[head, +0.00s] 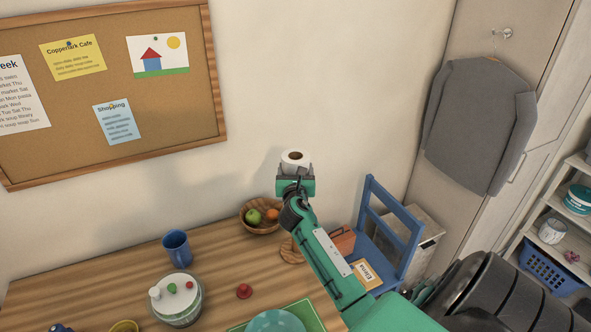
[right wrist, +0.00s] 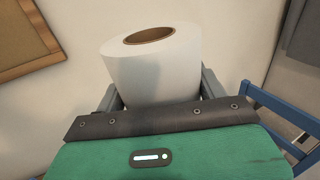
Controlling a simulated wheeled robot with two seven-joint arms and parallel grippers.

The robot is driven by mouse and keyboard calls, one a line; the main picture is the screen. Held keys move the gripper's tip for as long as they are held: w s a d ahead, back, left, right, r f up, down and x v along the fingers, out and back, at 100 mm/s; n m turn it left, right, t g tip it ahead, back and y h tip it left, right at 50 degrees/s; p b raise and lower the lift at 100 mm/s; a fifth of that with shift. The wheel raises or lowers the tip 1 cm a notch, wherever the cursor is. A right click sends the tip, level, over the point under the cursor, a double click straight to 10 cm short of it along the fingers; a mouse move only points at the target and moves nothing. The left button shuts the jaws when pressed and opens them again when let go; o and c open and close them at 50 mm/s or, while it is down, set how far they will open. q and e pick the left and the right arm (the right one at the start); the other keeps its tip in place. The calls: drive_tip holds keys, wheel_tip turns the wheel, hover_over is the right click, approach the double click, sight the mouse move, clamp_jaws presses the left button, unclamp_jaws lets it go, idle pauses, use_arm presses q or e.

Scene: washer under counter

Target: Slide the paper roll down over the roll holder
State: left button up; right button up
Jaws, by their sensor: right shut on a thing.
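The white paper roll (head: 296,165) is held upright, with its brown core opening facing up. My right gripper (head: 295,174) is shut on it and holds it high above the back of the wooden table. In the right wrist view the roll (right wrist: 153,76) sits between the two grey fingers of the gripper (right wrist: 160,92). A round wooden piece (head: 289,252) on the table shows partly behind my right arm. I cannot tell whether it is the roll holder's base; no upright rod is visible. My left gripper is not in view.
A red knob-like thing (head: 244,291) lies nearer. A blue chair (head: 393,229) stands right. The corkboard (head: 140,161) hangs on the wall.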

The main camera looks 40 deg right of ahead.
idle(0.8)
wheel_tip(320, 180, down, 22)
drive_tip(key=b, duration=1.6)
drive_tip(key=o, duration=1.4)
drive_tip(key=shift+r, duration=0.1)
drive_tip(key=shift+s, duration=0.1)
drive_tip(key=b+v, duration=0.1)
drive_tip(key=v, duration=1.2)
drive_tip(key=shift+s+a, duration=0.25)
drive_tip(key=shift+a, duration=0.05)
idle(0.4)
